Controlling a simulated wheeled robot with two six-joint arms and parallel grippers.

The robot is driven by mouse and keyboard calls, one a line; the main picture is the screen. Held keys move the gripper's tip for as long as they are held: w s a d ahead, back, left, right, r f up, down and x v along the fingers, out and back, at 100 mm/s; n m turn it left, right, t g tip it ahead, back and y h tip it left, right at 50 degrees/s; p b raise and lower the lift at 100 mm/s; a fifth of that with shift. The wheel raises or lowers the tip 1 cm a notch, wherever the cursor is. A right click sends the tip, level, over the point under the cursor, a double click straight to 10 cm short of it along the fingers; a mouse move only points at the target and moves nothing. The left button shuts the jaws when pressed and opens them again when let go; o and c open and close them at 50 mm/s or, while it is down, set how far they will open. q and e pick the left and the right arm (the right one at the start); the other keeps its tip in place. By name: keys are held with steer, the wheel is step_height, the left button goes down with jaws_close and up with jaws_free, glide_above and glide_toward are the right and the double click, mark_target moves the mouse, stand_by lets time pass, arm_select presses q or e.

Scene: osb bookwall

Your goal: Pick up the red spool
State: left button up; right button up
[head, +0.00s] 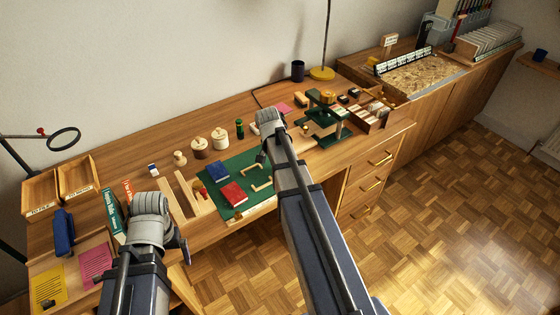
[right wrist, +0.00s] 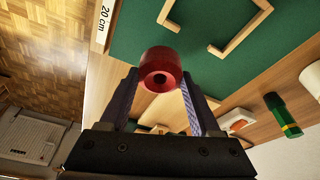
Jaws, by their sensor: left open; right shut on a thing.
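The red spool (right wrist: 160,68) shows in the right wrist view between the two fingertips of my right gripper (right wrist: 159,84), its round end with a dark hole facing the camera. My right gripper is shut on it, over the green mat (right wrist: 240,75). How far above the mat it is, I cannot tell. In the head view my right gripper (head: 263,153) is at the mat's right side, and I cannot make out the spool there, behind the arm. My left gripper (head: 181,243) is open and empty near the desk's front left edge.
A red book (head: 233,193), a blue book (head: 217,171) and wooden brackets (head: 262,184) lie on the mat. Wooden jars (head: 220,139) and a green tube (head: 240,128) stand behind it. A dark green stand (head: 325,122) is to the right. A lamp base (head: 322,73) is at the back.

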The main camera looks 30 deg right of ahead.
step_height(320, 180, up, 8)
steer(key=p, duration=0.6)
steer(key=shift+p, duration=0.4)
steer(key=shift+f, duration=0.1)
